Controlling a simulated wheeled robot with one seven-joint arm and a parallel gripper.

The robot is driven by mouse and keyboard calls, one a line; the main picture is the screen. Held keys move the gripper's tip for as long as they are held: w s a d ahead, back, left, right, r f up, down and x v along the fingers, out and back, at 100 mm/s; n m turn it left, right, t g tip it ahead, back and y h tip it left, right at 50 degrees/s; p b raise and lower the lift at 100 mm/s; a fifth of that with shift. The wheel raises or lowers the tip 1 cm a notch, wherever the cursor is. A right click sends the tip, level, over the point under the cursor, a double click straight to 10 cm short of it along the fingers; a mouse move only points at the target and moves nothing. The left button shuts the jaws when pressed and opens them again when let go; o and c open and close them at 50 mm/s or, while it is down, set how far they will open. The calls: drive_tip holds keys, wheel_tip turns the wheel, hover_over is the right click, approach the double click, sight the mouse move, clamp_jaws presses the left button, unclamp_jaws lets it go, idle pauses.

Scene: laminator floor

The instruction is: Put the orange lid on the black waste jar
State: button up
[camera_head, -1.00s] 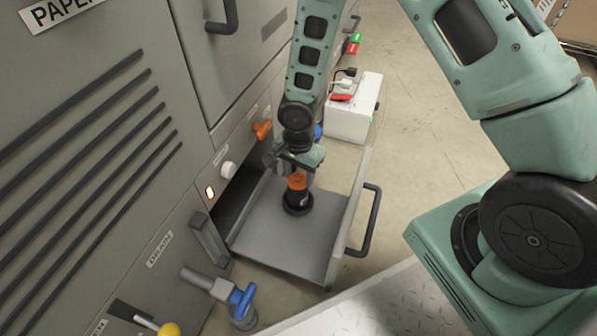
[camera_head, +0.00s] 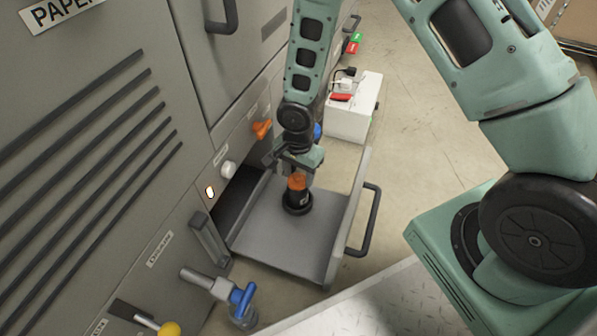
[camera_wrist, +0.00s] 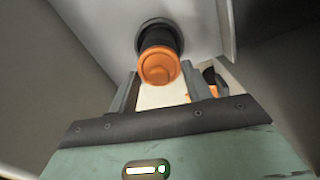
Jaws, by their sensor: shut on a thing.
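The black waste jar (camera_head: 298,201) stands upright on the grey drawer floor, and its dark body also shows in the wrist view (camera_wrist: 160,38). The orange lid (camera_head: 297,182) is directly at the jar's top, and its round face shows in the wrist view (camera_wrist: 158,67). My gripper (camera_wrist: 158,76) points down over the jar, with its fingers on either side of the lid, shut on it. I cannot tell whether the lid is fully seated, since the lid and fingers hide the jar's rim.
The pulled-out drawer (camera_head: 270,235) has a raised front wall with a dark handle (camera_head: 366,222) on the right. The machine's panel, with an orange knob (camera_head: 262,129) and a white knob (camera_head: 228,170), is close on the left. A blue-handled valve (camera_head: 242,297) is below. A white box (camera_head: 350,115) stands behind.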

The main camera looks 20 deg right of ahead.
idle(0.3)
drive_tip(key=o, duration=1.5)
drive_tip(key=shift+r+p, duration=3.25)
drive_tip(key=shift+r, duration=0.3)
drive_tip(key=shift+c, duration=0.3)
clamp_jaws()
